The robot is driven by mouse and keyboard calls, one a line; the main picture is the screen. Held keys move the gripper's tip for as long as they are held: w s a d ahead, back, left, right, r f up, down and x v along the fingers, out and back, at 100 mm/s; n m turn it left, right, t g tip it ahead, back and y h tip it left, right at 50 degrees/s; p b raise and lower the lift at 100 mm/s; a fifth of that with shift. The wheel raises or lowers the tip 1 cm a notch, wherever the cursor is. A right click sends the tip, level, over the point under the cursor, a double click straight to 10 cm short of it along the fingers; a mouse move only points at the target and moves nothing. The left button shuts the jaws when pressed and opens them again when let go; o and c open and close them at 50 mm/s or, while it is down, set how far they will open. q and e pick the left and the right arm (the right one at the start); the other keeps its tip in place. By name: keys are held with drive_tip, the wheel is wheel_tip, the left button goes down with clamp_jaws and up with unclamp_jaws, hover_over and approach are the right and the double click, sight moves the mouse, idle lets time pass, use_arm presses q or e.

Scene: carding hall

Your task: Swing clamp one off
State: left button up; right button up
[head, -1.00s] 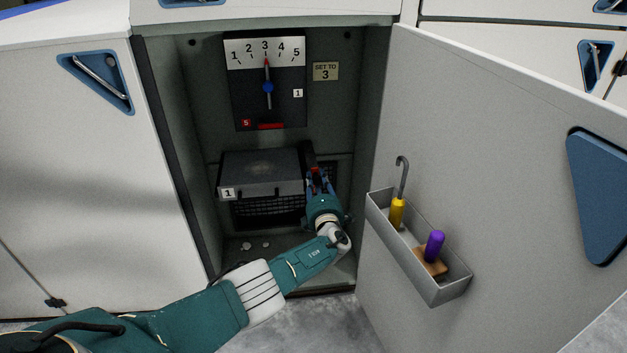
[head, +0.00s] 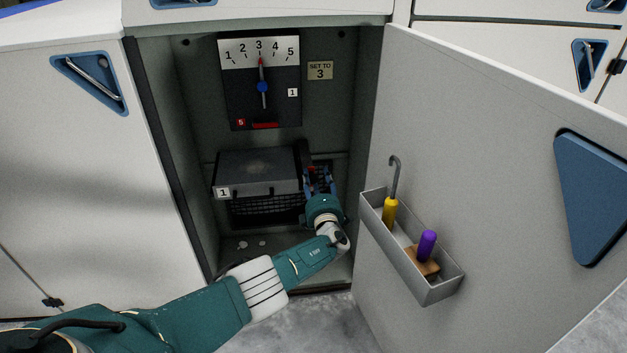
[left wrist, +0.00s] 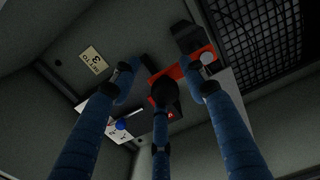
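A dark box (head: 257,168) with a white label 1 (head: 222,193) sits in the open cabinet. A dark upright piece (head: 303,153), seemingly the clamp, stands at the box's right end, its lower part hidden by my gripper. My left gripper (head: 318,172) is at that end. In the left wrist view, the clamp's red bar with black ends (left wrist: 182,70) lies just ahead of the blue fingers of my left gripper (left wrist: 160,72). The fingers are spread, with the bar between or just beyond their tips; contact is unclear. My right gripper is not in view.
A dial panel (head: 282,100) with its pointer at 3 is above the box, next to a "SET TO 3" plate (head: 320,70). The open door (head: 480,150) is close on the right, carrying a tray (head: 430,294) with a yellow-handled hook (head: 390,211) and a purple-handled tool (head: 427,244).

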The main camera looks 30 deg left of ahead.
use_arm(q)
drive_tip(key=shift+s+a, duration=0.1)
drive_tip(key=shift+a, duration=0.1)
drive_tip(key=shift+s, duration=0.1)
drive_tip(key=shift+s+d+f, duration=0.15)
drive_tip(key=shift+s+d, duration=0.15)
drive_tip(key=shift+s, duration=0.1)
drive_tip(key=shift+s+d, duration=0.3)
drive_tip(key=shift+s, duration=0.35)
drive_tip(key=v, duration=0.9)
drive_tip(key=shift+d, duration=0.4)
